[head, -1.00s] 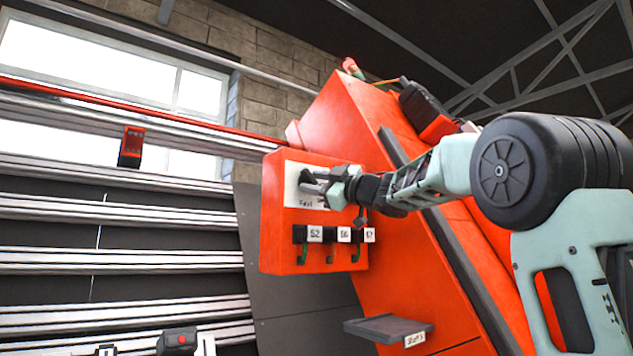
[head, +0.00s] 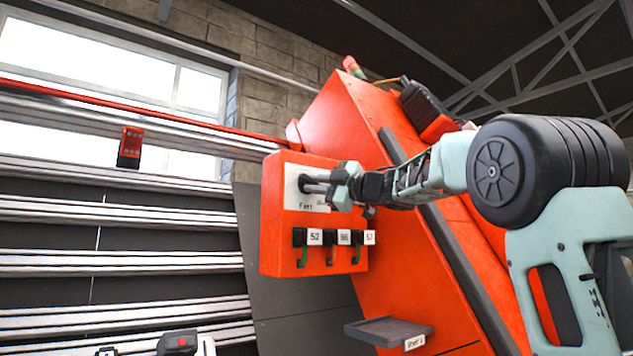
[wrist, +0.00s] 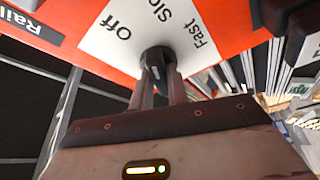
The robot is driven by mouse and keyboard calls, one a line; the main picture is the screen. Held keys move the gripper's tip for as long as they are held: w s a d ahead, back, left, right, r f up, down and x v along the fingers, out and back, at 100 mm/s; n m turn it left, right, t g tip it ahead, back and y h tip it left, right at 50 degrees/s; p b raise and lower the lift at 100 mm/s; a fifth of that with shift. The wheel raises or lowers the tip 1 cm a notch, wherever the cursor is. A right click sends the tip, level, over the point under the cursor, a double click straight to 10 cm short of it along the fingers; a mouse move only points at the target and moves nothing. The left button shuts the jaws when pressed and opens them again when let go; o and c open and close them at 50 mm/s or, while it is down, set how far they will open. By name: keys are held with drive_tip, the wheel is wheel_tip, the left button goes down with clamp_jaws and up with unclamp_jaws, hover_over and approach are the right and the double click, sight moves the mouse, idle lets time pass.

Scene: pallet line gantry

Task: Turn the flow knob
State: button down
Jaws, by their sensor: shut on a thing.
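The flow knob (wrist: 154,60) is a small dark knob on a white dial plate (wrist: 125,32) marked Off, Slow and Fast. The plate also shows in the head view (head: 292,199), on the front of an orange box (head: 277,240). My gripper (wrist: 158,78) is shut on the knob, with one finger on each side of it. In the head view my gripper (head: 305,184) reaches the plate from the right and hides most of the knob. I cannot tell which mark the knob points to.
Below the plate hang several numbered tags (head: 315,237) with coloured hooks. A small grey shelf (head: 385,329) juts from the orange machine (head: 395,285) lower right. Metal rails (head: 120,210) run along the left, with a red and black box (head: 130,147) on the upper one.

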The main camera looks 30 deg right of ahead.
drive_tip(key=n+g+p, duration=0.2)
drive_tip(key=n, duration=0.3)
drive_tip(key=shift+r, duration=0.1)
drive_tip(key=shift+n, duration=0.3)
idle(0.4)
drive_tip(key=c, duration=1.4)
unclamp_jaws()
drive_tip(key=shift+o, duration=0.2)
drive_tip(key=b+v, duration=0.6)
drive_tip(key=v, duration=1.1)
drive_tip(key=shift+s+d+r, duration=0.2)
